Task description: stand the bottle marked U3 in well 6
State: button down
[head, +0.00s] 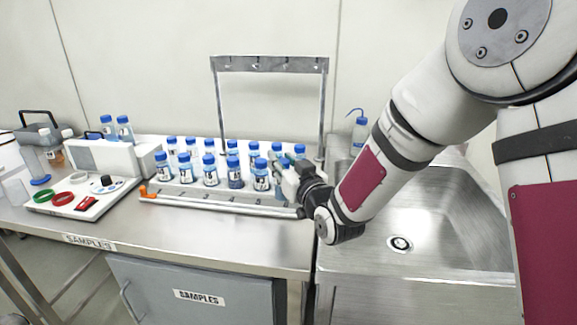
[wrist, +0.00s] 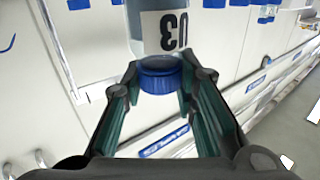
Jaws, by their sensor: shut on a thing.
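The bottle marked U3 (wrist: 157,35) is in the wrist view, with a blue cap (wrist: 160,76), clear body and a white label that reads upside down there. My gripper (wrist: 160,88) is shut on it at the cap, one finger on each side. In the head view my gripper (head: 283,172) is at the right end of the white sample rack (head: 215,197), and it partly hides what it holds. Several blue-capped bottles (head: 235,170) stand in the rack. Numbers show along its front edge, but I cannot make out well 6, which is near or behind my gripper.
A metal frame (head: 268,63) rises behind the rack. A sink (head: 435,225) lies to the right, with a wash bottle (head: 360,133) behind it. A white device (head: 85,195) with rings stands left. The bench front (head: 190,235) is clear.

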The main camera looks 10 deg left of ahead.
jog(key=w+f, duration=0.4)
jog(key=w, duration=0.3)
jog(key=shift+w+d+f, duration=0.15)
jog(key=shift+w+d, duration=0.15)
jog(key=shift+w, duration=0.1)
jog(key=shift+f, duration=0.1)
jog(key=c, duration=1.3)
grip_release()
jog(key=v, duration=1.2)
